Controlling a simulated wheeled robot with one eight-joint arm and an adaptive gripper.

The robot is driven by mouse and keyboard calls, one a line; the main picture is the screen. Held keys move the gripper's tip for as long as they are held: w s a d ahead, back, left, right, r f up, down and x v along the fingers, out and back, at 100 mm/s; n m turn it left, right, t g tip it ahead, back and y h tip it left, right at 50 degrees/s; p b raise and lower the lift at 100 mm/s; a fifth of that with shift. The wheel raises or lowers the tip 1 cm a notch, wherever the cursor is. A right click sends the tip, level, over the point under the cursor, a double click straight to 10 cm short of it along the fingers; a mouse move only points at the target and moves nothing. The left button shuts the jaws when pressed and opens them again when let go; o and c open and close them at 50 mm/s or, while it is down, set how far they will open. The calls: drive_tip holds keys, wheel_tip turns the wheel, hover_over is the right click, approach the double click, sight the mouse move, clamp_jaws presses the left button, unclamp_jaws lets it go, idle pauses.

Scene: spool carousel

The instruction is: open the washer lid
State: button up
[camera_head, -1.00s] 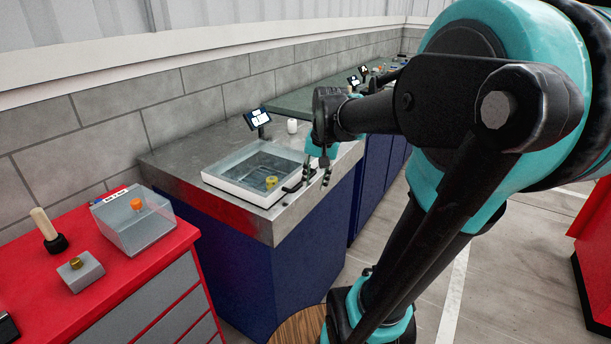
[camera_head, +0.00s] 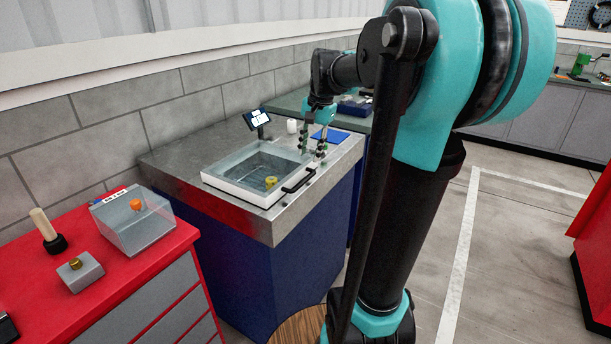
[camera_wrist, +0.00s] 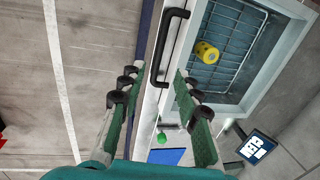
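The washer lid (camera_head: 225,187) is a clear pane in a white frame, lying flat over the sunken basin of the steel-topped washer. Its black bar handle (camera_head: 299,181) is on the right front edge; it also shows in the wrist view (camera_wrist: 170,42). My gripper (camera_head: 313,153) is open and empty, pointing down beyond the handle's far end. In the wrist view my gripper (camera_wrist: 156,82) has its fingers spread, and the handle's near end shows between the fingertips. I see no contact. A yellow spool (camera_head: 270,182) is in the basin under the lid.
A small screen (camera_head: 258,118) and a white cylinder (camera_head: 292,126) stand behind the lid. A blue mat (camera_head: 330,135) lies on the steel counter (camera_head: 188,150). A red cabinet (camera_head: 130,275) with a clear box (camera_head: 133,220) stands at left. Floor to the right is open.

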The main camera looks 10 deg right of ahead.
sight(306, 180)
drive_tip(key=f, duration=0.3)
drive_tip(key=w+f, duration=0.1)
drive_tip(key=f, duration=0.2)
drive_tip(key=a+f, duration=0.1)
drive_tip(key=f, duration=0.2)
drive_tip(key=shift+w+a+f, duration=0.1)
drive_tip(key=shift+w+f, duration=0.05)
drive_tip(key=shift+f, duration=0.05)
clamp_jaws()
